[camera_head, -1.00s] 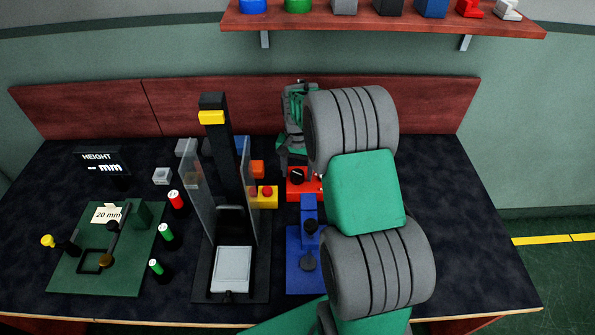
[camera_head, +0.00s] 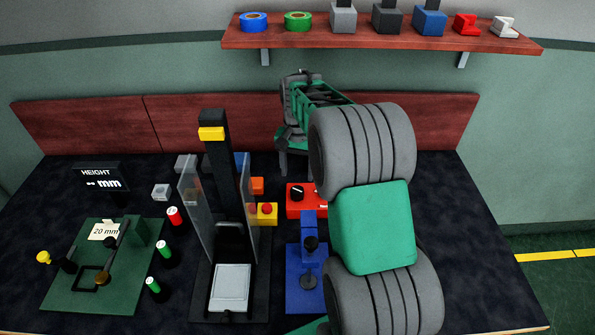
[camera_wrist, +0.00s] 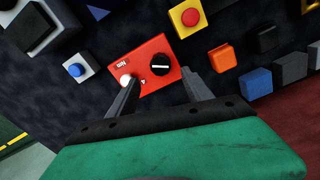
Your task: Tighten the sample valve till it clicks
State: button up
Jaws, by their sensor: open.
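A red box (camera_head: 305,211) with a black round knob (camera_head: 297,192) stands on the dark bench right of centre. I take this knob for the sample valve. In the wrist view the red box (camera_wrist: 135,57) shows the black knob (camera_wrist: 160,64) with a pale mark, upside-down "Nm" lettering and a small white round part (camera_wrist: 125,80). My gripper (camera_wrist: 158,76) is open and empty, its two fingers apart, appearing on either side of the knob's lower side. In the head view my gripper (camera_head: 297,168) is above the bench behind the red box. Contact is not visible.
A blue fixture (camera_head: 301,290) with a black-topped lever stands in front of the red box. A yellow box with a red button (camera_head: 267,212) and an orange block (camera_head: 257,186) are to its left. A clear-sided press (camera_head: 213,240) stands farther left.

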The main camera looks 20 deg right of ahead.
aim_at(298, 190)
jog(key=n, duration=0.5)
jog(key=shift+s+f, duration=0.2)
jog(key=shift+f, duration=0.1)
jog(key=n, duration=0.6)
jog(key=shift+f+n, duration=0.1)
jog(key=shift+n, duration=0.3)
notch_tip(298, 190, down, 8)
jog(key=shift+r+p, duration=0.15)
jog(key=shift+p, duration=0.2)
jog(key=shift+c, duration=0.5)
grip_shut()
